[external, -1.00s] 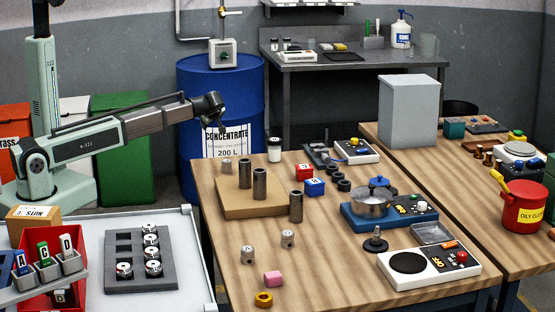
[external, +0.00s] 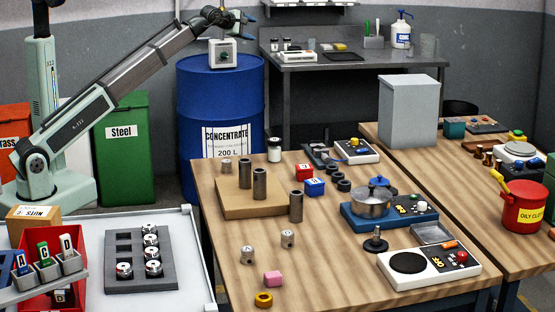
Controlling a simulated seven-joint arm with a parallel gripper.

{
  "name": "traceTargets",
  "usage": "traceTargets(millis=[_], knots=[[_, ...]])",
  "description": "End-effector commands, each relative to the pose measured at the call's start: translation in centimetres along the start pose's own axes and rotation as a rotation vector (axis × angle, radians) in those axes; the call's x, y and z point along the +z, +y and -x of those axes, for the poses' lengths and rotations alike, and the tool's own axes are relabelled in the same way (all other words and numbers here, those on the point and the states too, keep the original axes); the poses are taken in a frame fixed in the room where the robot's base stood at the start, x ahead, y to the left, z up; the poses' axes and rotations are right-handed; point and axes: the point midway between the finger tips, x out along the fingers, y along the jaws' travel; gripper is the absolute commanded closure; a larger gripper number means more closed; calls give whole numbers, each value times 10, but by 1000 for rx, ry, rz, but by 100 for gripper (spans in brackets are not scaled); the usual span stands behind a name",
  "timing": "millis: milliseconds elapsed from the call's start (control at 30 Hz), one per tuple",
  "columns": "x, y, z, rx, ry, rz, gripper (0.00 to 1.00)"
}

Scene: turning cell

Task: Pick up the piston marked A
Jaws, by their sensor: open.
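Several small metal pistons stand upright on the wooden table (external: 330,270). One piston (external: 247,256) is at the front left and another piston (external: 287,239) is just behind it to the right. A third small metal piece (external: 227,166), which looks like a piston, stands on the tan board (external: 222,208) at the back left. Their marks are too small to read, so I cannot tell which is A. My gripper (external: 250,14) is open and empty, high above the blue drum, far from the pistons.
Dark cylinders (external: 260,184) stand on and beside the board.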

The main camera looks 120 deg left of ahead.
Motion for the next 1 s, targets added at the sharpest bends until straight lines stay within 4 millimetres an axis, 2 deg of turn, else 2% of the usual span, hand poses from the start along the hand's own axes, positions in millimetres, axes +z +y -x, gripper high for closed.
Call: traceTargets(millis=[33,167,367,667,867,1000], knots=[[24,3,7,0,-35,0,32],[61,-15,12,-32,-72,-44,32],[120,-62,20,-104,-112,-158,32],[236,-166,54,-240,-202,-416,32],[308,-241,93,-324,-273,-604,32],[352,-292,126,-373,-324,-740,32]])
